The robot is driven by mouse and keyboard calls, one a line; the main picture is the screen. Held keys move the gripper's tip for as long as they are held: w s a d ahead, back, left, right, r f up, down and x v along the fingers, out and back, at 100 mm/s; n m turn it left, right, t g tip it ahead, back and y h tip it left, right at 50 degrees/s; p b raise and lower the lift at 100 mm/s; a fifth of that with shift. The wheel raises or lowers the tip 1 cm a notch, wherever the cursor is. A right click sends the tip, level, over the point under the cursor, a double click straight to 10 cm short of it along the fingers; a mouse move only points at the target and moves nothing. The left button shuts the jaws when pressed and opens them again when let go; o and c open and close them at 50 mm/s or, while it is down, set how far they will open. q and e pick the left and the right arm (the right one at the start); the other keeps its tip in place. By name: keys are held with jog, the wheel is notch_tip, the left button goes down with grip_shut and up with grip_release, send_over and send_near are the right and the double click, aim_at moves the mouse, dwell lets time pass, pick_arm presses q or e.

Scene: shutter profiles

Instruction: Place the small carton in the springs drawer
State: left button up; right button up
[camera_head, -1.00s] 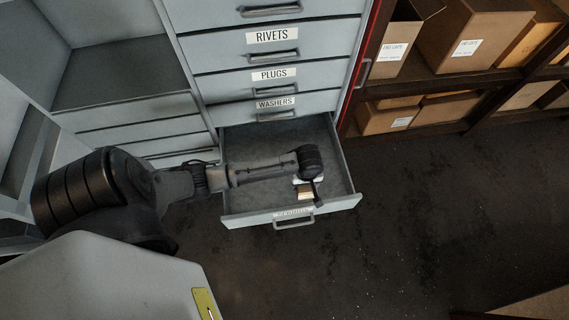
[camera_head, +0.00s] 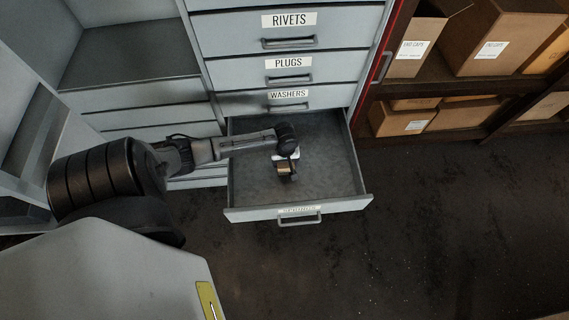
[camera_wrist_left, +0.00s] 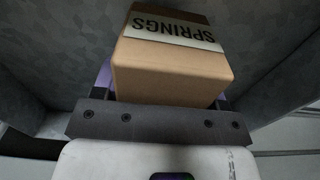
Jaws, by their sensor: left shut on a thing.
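The small carton (camera_head: 284,168) is tan with a dark top band, and a white label reading SPRINGS shows on it in the left wrist view (camera_wrist_left: 172,66). My left gripper (camera_head: 286,172) is shut on the carton. It holds the carton within the outline of the open bottom drawer (camera_head: 335,185), near its middle. I cannot tell whether the carton touches the drawer floor. The drawer's front label is seen at a steep angle and is hard to read. Grey drawer walls surround the carton in the left wrist view. My right gripper is not in view.
Closed drawers labelled RIVETS (camera_head: 340,25), PLUGS (camera_head: 335,65) and WASHERS (camera_head: 330,96) are above the open drawer. Shelves with cardboard boxes (camera_head: 490,45) stand at the right. The dark floor (camera_head: 450,220) in front is clear.

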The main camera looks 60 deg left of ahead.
pick_arm(q)
jog(key=shift+a+f+b, duration=0.1)
jog(key=shift+f+b, duration=0.95)
jog(key=shift+f, duration=1.05)
jog(key=o, duration=1.1)
jog(key=shift+c, duration=0.2)
